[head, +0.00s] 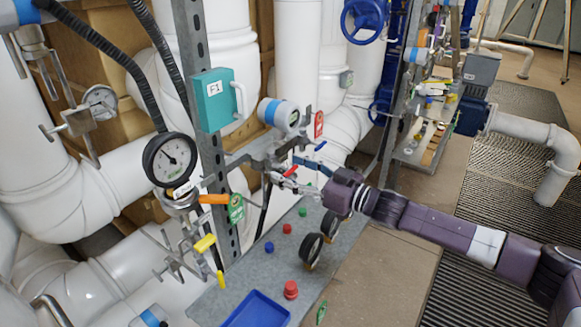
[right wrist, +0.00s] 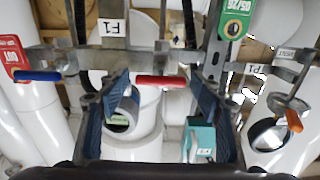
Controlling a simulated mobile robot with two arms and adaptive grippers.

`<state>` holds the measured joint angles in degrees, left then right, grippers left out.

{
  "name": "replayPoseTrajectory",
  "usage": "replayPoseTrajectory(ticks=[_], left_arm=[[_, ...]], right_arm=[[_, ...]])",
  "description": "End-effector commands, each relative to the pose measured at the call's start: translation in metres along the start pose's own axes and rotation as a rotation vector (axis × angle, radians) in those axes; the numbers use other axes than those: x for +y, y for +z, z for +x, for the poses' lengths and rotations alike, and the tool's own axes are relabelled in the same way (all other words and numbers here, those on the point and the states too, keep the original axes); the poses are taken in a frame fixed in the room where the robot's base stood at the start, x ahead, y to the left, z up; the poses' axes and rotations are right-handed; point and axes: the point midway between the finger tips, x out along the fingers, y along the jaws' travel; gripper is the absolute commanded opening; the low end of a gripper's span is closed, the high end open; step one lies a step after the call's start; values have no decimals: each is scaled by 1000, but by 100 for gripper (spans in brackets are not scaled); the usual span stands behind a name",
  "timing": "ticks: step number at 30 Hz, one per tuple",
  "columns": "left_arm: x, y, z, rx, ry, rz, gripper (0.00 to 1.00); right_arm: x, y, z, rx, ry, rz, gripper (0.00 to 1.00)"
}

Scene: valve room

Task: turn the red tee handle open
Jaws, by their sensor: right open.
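The red tee handle (head: 290,171) sits on the metal valve piping beside the upright post, in the middle of the head view. In the right wrist view the red handle (right wrist: 161,81) lies level across the picture, in the gap between my fingers. My right gripper (head: 306,176) comes in from the right and is open around the handle's position. Its two blue-padded fingers stand on either side of the handle, apart from each other. I cannot tell whether either finger touches it. My left gripper is not in view.
A blue handle (right wrist: 38,76) and an orange handle (right wrist: 294,121) flank the red one. A teal box (head: 213,100) and a dial gauge (head: 169,160) are on the left. Loose gauges (head: 312,250), caps and a blue tray (head: 256,312) are on the bench below.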

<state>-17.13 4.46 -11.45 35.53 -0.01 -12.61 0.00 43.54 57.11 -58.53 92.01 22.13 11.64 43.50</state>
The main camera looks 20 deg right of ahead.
Motion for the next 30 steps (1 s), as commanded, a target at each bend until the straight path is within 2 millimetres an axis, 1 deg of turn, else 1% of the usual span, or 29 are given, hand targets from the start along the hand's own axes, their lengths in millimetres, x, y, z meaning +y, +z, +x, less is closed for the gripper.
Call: replayPoseTrajectory(ticks=[8, 19, 25, 30], left_arm=[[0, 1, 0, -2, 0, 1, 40], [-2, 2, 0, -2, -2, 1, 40], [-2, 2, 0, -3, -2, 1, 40], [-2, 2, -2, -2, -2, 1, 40]], right_arm=[[0, 1, 1, -1, 0, 0, 58], [0, 1, 1, -1, 0, 0, 18], [0, 0, 1, -1, 0, -12, 17], [-1, 0, 1, 0, 0, -62, 17]])
